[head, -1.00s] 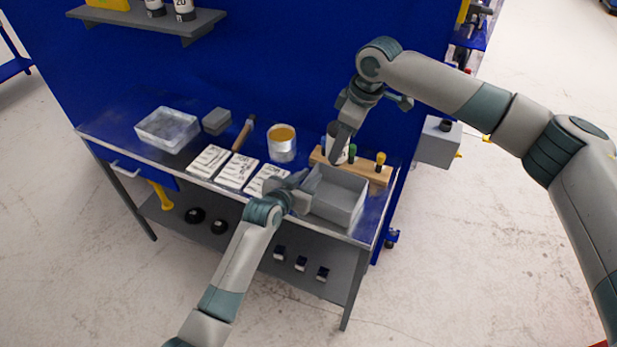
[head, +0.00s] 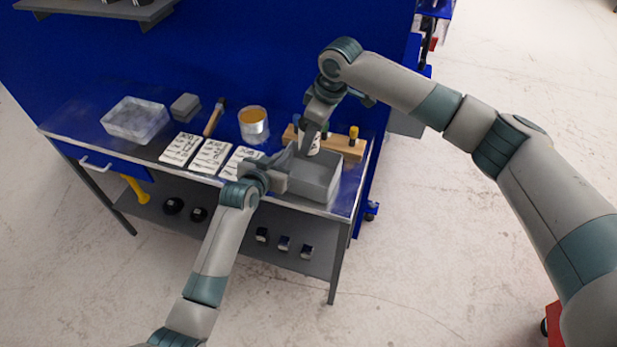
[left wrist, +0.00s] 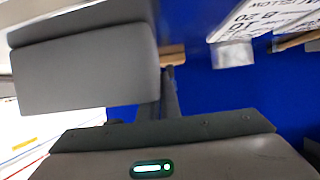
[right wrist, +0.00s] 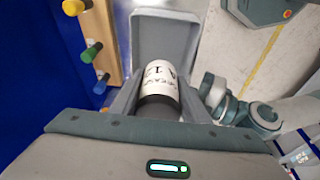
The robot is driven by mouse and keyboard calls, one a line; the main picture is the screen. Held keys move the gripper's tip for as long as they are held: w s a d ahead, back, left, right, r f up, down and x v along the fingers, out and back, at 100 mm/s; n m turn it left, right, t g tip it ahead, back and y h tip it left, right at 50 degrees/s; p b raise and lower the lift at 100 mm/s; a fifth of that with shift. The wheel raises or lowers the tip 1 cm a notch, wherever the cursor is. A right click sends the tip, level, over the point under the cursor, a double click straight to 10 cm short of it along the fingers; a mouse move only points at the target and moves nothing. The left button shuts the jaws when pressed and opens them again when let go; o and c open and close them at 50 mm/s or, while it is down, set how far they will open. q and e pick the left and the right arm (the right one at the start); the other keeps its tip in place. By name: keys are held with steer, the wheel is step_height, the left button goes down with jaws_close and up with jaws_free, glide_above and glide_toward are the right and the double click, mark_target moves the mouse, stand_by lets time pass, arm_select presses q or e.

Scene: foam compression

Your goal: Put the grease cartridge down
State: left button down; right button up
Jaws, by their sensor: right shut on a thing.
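The grease cartridge, dark with a white printed label, shows in the right wrist view (right wrist: 160,80). My right gripper (head: 311,136) is shut on it. In the head view the label (head: 314,146) shows just beyond the grey box (head: 318,186), and in the right wrist view the cartridge overlaps the box (right wrist: 165,35). Whether it touches the box is unclear. My left gripper (head: 284,172) is at the box's left side. In the left wrist view a large grey block-like shape, probably the box (left wrist: 85,70), partly hides its fingers, so their opening is unclear.
A wooden rack with coloured handles (head: 345,148) stands behind the box. To the left are an open can (head: 253,126), white printed cards (head: 212,157), a brush (head: 214,118), a grey block (head: 185,107) and a clear tub (head: 135,121). A blue panel (head: 230,50) backs the bench.

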mark_target(312, 153)
steer(key=shift+f, duration=3.1)
steer(key=shift+f, duration=1.85)
steer(key=o, duration=1.3)
steer(key=shift+f, duration=0.15)
steer(key=shift+c, duration=0.2)
steer(key=v, duration=1.2)
